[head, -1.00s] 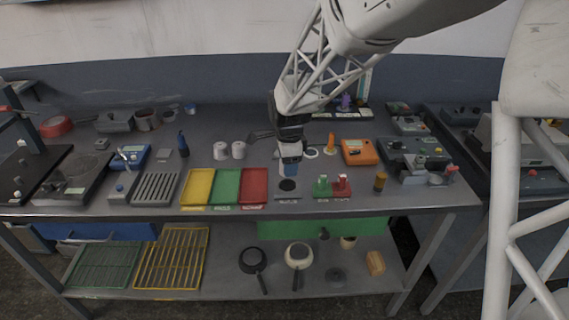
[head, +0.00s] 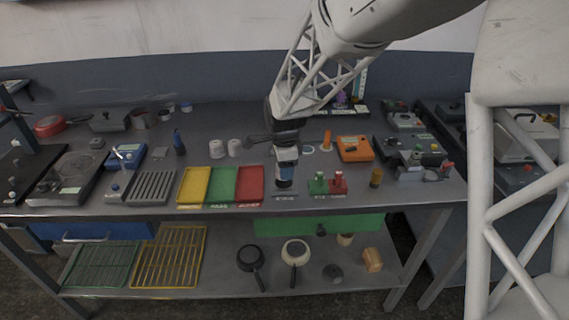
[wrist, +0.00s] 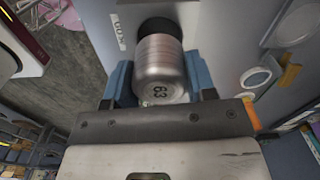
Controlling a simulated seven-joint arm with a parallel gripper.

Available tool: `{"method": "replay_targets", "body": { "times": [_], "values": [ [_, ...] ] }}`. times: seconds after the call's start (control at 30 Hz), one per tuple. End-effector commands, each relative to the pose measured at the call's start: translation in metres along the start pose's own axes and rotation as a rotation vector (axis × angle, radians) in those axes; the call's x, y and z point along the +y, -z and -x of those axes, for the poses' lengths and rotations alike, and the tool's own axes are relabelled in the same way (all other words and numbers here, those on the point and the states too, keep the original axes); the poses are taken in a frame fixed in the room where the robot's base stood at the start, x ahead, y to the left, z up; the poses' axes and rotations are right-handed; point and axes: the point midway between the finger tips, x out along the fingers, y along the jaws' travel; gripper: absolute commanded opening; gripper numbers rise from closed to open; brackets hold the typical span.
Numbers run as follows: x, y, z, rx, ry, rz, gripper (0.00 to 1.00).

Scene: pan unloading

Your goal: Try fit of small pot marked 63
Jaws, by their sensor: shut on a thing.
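The small metal pot (wrist: 162,72) marked 63 shows in the wrist view as a ribbed silver cylinder. My gripper (wrist: 160,80) is shut on it, with one blue finger on each side. Beyond the pot's far end is a dark round opening (wrist: 161,27) in a grey plate with a small white label (wrist: 118,32). I cannot tell whether the pot's end is inside the opening or just over it. In the head view my gripper (head: 285,174) points down at the front of the table, right of the red tray (head: 250,184), and mostly hides the pot and opening.
Green and red small blocks (head: 328,184) stand close to the right of my gripper. Yellow (head: 194,185) and green (head: 222,184) trays lie to the left. Two white rolls (head: 225,148) and an orange box (head: 354,149) stand farther back. The table's front edge is near.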

Motion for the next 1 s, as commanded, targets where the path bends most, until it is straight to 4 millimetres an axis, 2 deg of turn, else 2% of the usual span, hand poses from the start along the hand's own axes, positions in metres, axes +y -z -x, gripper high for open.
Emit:
{"method": "replay_targets", "body": {
  "times": [0.5, 1.0],
  "values": [
    [0.000, 0.000, -0.019, 0.000, -0.001, 0.000, 0.26],
    [0.000, 0.000, -0.021, 0.000, 0.000, 0.000, 0.26]
  ]
}}
